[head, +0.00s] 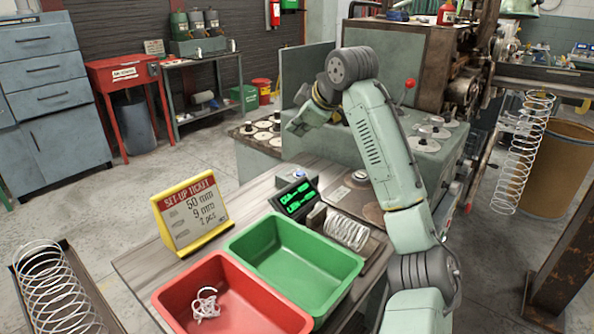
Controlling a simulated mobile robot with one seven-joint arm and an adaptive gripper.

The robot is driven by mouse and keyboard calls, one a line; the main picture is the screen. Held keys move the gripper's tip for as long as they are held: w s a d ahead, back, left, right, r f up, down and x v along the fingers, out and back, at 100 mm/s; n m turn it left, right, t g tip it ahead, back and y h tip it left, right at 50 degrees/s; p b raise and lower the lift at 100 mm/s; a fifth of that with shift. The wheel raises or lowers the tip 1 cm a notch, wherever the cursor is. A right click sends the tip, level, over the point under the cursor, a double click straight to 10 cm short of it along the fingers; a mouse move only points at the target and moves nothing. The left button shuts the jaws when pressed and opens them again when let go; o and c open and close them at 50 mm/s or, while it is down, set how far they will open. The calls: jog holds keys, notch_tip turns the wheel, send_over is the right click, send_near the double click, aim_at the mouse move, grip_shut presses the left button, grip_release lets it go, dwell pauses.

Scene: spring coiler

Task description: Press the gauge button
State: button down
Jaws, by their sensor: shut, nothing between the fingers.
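The gauge has a dark display (295,197) with green text, standing on the bench behind the green tray. A short coil spring (346,231) lies on its side in the gauge, to the right of a dark block (316,216). I cannot pick out the gauge button for certain at this size. My gripper (297,127) is raised behind and above the display, well apart from the gauge. It points down to the left, is shut and holds nothing. Its fingertips are small and hard to make out.
A red tray (170,298) with tangled wire and an empty green tray (340,262) sit at the bench front. The green machine (440,160) stands behind my arm.

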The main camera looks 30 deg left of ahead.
jog(key=shift+d, duration=0.1)
jog(key=b, duration=0.7)
send_over(298, 174)
notch_tip(298, 174, down, 6)
jog(key=shift+f, duration=0.2)
jog(key=shift+f+b, duration=0.35)
jog(key=shift+f, duration=0.85)
jog(key=shift+f, duration=0.2)
jog(key=shift+f, duration=0.25)
jog(key=shift+f, duration=0.4)
dwell(0.7)
jog(key=shift+r, duration=0.1)
jog(key=shift+r+p, duration=0.75)
jog(key=shift+p, duration=0.2)
